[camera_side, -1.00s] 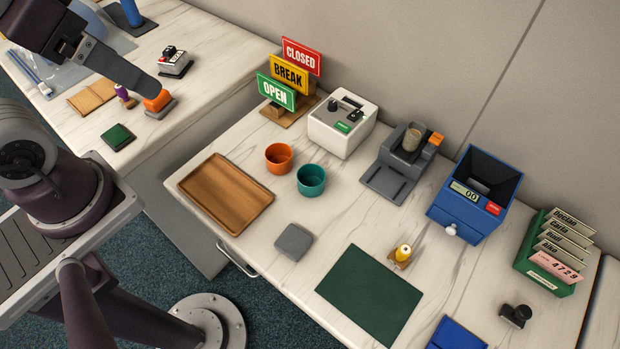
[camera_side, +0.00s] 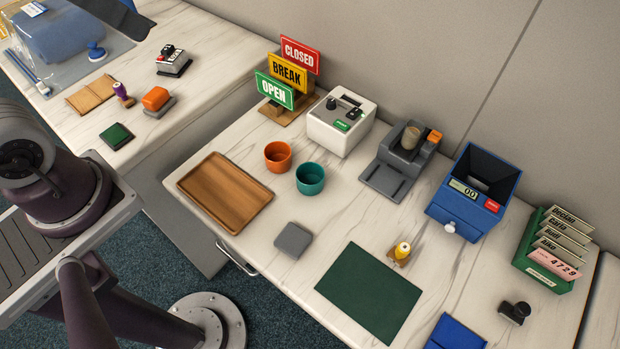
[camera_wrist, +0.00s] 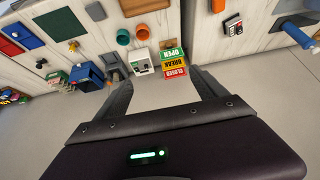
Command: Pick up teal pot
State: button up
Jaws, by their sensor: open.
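The teal pot (camera_side: 310,179) stands upright on the marbled counter in the side view, just right of an orange pot (camera_side: 278,157). It looks empty. In the wrist view the teal pot (camera_wrist: 123,37) is small and far off, left of the orange pot (camera_wrist: 142,29). My gripper (camera_wrist: 165,88) is open with nothing between its fingers, high up and well away from both pots. In the side view only a dark part of it shows at the top left edge.
A wooden tray (camera_side: 225,193) lies left of the pots and a grey coaster (camera_side: 293,240) in front. A white machine (camera_side: 341,124) and a rack of signs (camera_side: 290,82) stand behind. A grey device (camera_side: 400,160) and blue box (camera_side: 474,193) stand to the right.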

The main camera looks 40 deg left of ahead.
aim_at(322, 182)
jog(key=w+a+r+m+t+y, duration=0.1)
jog(key=w+a+r+t, duration=0.2)
jog(key=w, duration=0.4)
jog(key=w+a+r+m+t, duration=0.1)
jog(key=w+r+t, duration=0.2)
jog(key=w+r, duration=0.3)
jog(key=w+a+r+m+t+y, duration=0.1)
jog(key=w+a+r+t, duration=0.15)
jog(key=w, duration=0.65)
jog(key=w+d+m+h, duration=0.6)
jog(key=d+h, duration=0.1)
jog(key=d, duration=0.1)
jog(key=s+d+f+m+g+h, duration=0.3)
jog(key=s+f+g+h, duration=0.1)
jog(key=s+f+g, duration=0.15)
jog(key=s+d+f+m+g+h, duration=0.3)
jog(key=s+f+m+g+h, duration=0.1)
jog(key=f+g, duration=0.25)
jog(key=shift+g, duration=0.25)
jog(key=f, duration=3.7)
jog(key=shift+s+f, duration=0.15)
jog(key=shift+s, duration=0.2)
jog(key=x, duration=0.7)
jog(key=shift+d+f, duration=0.1)
jog(key=shift+d, duration=0.1)
jog(key=c, duration=1.4)
